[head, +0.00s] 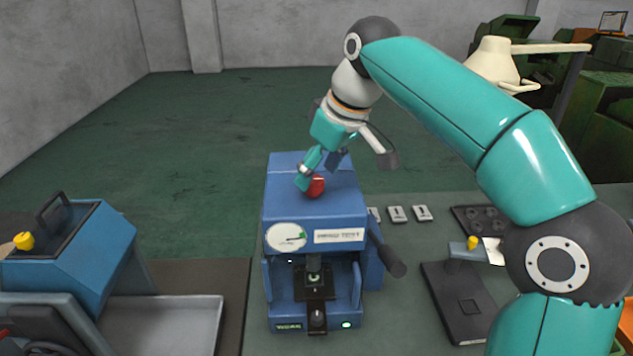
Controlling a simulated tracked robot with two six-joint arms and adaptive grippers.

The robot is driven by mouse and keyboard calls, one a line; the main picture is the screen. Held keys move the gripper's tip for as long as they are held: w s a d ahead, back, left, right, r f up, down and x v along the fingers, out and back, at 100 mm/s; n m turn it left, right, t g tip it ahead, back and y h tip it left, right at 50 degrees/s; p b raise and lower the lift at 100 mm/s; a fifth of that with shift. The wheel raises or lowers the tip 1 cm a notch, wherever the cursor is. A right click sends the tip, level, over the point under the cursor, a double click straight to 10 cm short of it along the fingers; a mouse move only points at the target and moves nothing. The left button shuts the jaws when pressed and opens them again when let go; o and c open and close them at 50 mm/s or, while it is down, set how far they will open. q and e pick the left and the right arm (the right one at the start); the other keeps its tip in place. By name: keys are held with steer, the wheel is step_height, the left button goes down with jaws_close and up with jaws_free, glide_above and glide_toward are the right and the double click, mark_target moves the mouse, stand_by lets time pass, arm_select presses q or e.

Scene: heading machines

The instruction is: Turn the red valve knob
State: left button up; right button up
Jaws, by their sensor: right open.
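The red valve knob (316,186) sits on the top face of a blue machine (285,212) with a round dial and a label plate on its front. My right gripper (309,183) reaches down from above over the machine's top. Its fingers are open and lie at the knob's left and rear side, overlapping part of it in the head view. I cannot tell whether the fingers touch the knob. My left gripper is not in view.
A black lever (392,258) sticks out at the machine's right. Small white labelled pieces (397,214) and a dark plate (462,310) lie on the bench to the right. Another blue machine (85,250) and a grey tray (180,322) stand at the left.

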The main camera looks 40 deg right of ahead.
steer(key=shift+x, duration=1)
